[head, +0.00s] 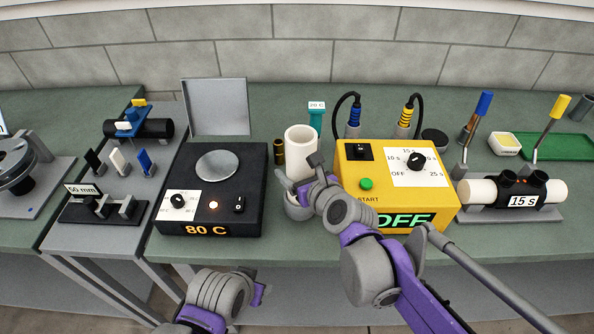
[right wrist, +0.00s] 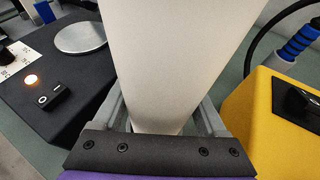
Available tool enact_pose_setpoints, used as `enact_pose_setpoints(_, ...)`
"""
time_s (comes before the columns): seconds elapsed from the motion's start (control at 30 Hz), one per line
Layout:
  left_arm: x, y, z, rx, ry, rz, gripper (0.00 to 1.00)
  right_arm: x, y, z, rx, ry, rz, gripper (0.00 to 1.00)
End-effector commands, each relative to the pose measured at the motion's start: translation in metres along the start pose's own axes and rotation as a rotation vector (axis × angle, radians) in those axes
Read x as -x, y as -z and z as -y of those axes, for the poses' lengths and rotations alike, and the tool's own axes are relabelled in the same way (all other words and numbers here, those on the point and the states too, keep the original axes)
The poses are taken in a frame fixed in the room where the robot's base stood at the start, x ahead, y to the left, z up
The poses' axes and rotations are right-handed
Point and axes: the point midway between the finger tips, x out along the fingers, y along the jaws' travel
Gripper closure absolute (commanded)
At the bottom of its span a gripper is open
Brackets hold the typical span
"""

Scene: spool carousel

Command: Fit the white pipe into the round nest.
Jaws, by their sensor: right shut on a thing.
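The white pipe (head: 300,140) stands upright between the black hot plate and the yellow box. My right gripper (head: 299,177) is shut on its lower part. The pipe also fills the middle of the right wrist view (right wrist: 180,60), with one finger on each side. A grey round piece (head: 297,210), which looks like the round nest, shows just below the gripper and pipe. It is mostly hidden by my fingers, so I cannot tell whether the pipe is in it or above it. Part of my left arm shows at the bottom of the head view, but its fingers do not.
The hot plate (head: 215,165), marked 80 C, stands close on the left. The yellow timer box (head: 385,205), showing OFF, is close on the right. A small dark brass cylinder (head: 279,152) and a teal post (head: 316,122) stand behind. A white tube in a black clamp (head: 520,190) lies at right.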

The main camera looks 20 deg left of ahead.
Motion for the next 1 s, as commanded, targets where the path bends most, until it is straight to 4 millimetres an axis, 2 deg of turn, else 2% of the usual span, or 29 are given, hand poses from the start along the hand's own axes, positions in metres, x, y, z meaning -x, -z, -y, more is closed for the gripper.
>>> enact_pose_setpoints(0.13,-0.002,-0.002,0.0,0.0,0.0,0.001,0.5,-0.002,0.003,0.0,0.0,0.0,0.0,1.0)
enact_pose_setpoints(0.17,-0.002,-0.002,0.0,0.0,0.0,0.001,0.5,-0.002,0.003,0.0,0.0,0.0,0.0,0.22)
enact_pose_setpoints(0.3,-0.002,-0.001,0.0,0.0,0.0,0.001,0.5,-0.001,0.003,0.0,0.0,0.0,0.0,0.0)
enact_pose_setpoints(0.57,0.0,0.0,0.0,0.0,0.0,0.0,0.5,0.0,0.001,0.0,0.0,0.0,0.0,0.0)
enact_pose_setpoints(0.67,0.001,0.001,0.0,0.0,0.0,0.0,0.5,0.006,-0.001,0.0,0.0,0.001,0.0,0.0)
enact_pose_setpoints(0.77,0.002,0.001,0.0,0.0,0.0,-0.001,0.5,0.021,-0.001,0.001,0.0,0.002,0.0,0.0)
enact_pose_setpoints(1.0,0.005,0.004,0.0,0.0,0.0,-0.002,0.5,0.069,-0.001,0.001,-0.001,0.002,0.0,0.0)
